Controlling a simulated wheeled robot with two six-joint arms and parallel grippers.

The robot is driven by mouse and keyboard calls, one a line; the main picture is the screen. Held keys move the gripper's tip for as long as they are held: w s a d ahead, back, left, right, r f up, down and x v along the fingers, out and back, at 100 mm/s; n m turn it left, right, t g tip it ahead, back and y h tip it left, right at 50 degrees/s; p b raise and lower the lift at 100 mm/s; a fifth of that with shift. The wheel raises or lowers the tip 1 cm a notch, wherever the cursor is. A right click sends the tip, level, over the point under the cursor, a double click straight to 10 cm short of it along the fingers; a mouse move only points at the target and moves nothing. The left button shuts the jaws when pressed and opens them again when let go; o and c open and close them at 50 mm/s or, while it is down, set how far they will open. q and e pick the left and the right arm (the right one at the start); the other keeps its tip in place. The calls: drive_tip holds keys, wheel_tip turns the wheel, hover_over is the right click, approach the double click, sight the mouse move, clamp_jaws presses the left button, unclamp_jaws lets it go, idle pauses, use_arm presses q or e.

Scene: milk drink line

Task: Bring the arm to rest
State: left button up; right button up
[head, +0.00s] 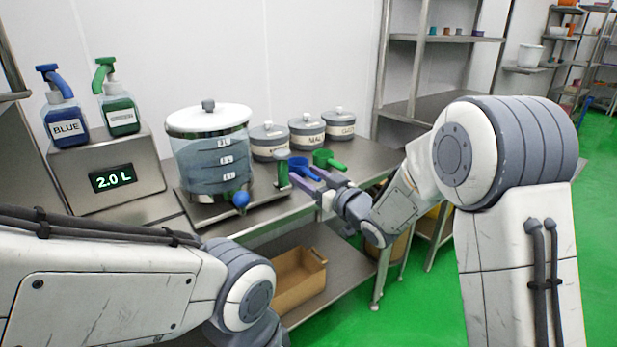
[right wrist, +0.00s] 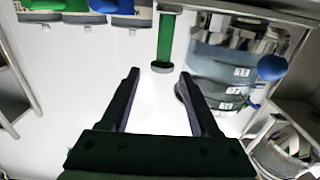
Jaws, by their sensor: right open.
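My right gripper (head: 312,180) is open and empty at the front edge of the steel counter, beside a blue scoop (head: 301,167) and a green scoop (head: 326,158). In the right wrist view the two dark fingers of the right gripper (right wrist: 160,75) stand apart with only pale background between them. A green upright handle (right wrist: 166,40) shows beyond the fingertips, apart from them. My left arm comes in at the lower left of the head view; its gripper is out of the picture.
A clear tank (head: 213,160) with a blue knob (head: 241,199) stands on the counter, with lidded canisters (head: 307,132) behind. Blue (head: 63,120) and green (head: 120,115) pump bottles stand on a steel box reading 2.0 L. A cardboard box (head: 298,280) sits on the lower shelf.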

drive_tip(key=shift+s, duration=0.1)
drive_tip(key=s+d+f+g+h, duration=0.1)
drive_tip(key=s+f+g+h, duration=0.3)
drive_tip(key=s, duration=1)
drive_tip(key=s+d+f+g+h, duration=0.25)
drive_tip(key=s+g, duration=0.35)
drive_tip(key=s, duration=0.7)
drive_tip(key=s+d+f+g+h, duration=0.1)
drive_tip(key=s+f+g+h, duration=0.3)
drive_tip(key=s, duration=1)
wheel_tip(320, 180, up, 18)
drive_tip(key=p, duration=1.7)
drive_tip(key=shift+w+f+g+y+p, duration=0.2)
drive_tip(key=shift+g+y+p, duration=0.15)
drive_tip(key=shift+y, duration=0.1)
